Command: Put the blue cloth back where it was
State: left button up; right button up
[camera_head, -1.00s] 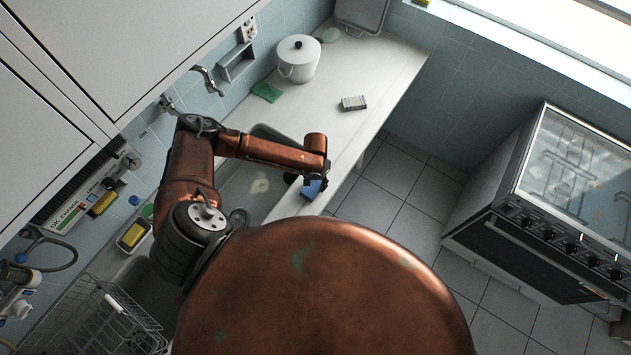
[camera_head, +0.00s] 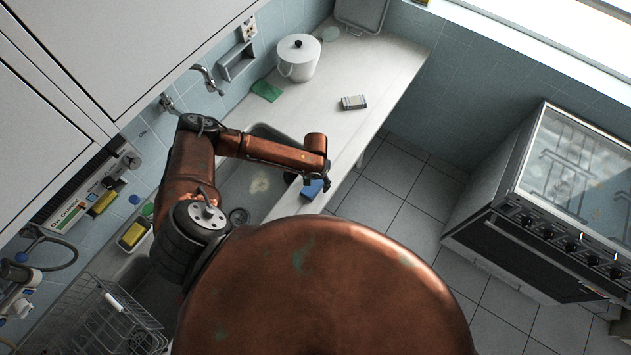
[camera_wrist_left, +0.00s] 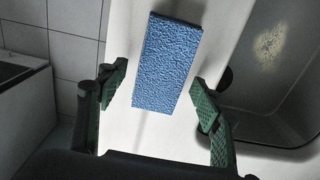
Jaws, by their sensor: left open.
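The blue cloth (camera_wrist_left: 168,62) is a flat, textured blue rectangle, slightly tilted in the left wrist view. It lies over the white counter strip beside the sink; I cannot tell if it touches the counter. Its near end reaches between the fingers of my left gripper (camera_wrist_left: 158,95), which is open, with a gap on each side. In the head view the cloth (camera_head: 312,189) shows just below my left gripper (camera_head: 316,181), partly hidden by it. My right gripper is in no view.
The sink (camera_wrist_left: 275,100) is right of the cloth in the wrist view. On the counter are a white pot (camera_head: 297,64), a green cloth (camera_head: 266,91) and a small striped box (camera_head: 353,102). A wire rack (camera_head: 105,315) stands at lower left. The stove (camera_head: 560,210) is at right.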

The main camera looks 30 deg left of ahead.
aim_at(316, 183)
pick_arm(q)
notch_tip(316, 183, up, 12)
jog(key=b, duration=0.1)
dwell(0.5)
notch_tip(316, 183, down, 12)
jog(key=shift+r+p, duration=0.1)
jog(key=shift+p, duration=0.45)
jog(key=shift+w+r, duration=0.15)
jog(key=shift+r, duration=0.1)
notch_tip(316, 183, up, 2)
jog(key=shift+r+b, duration=0.15)
jog(key=shift+b, duration=0.25)
jog(key=shift+d+r, duration=0.1)
jog(key=shift+r, duration=0.05)
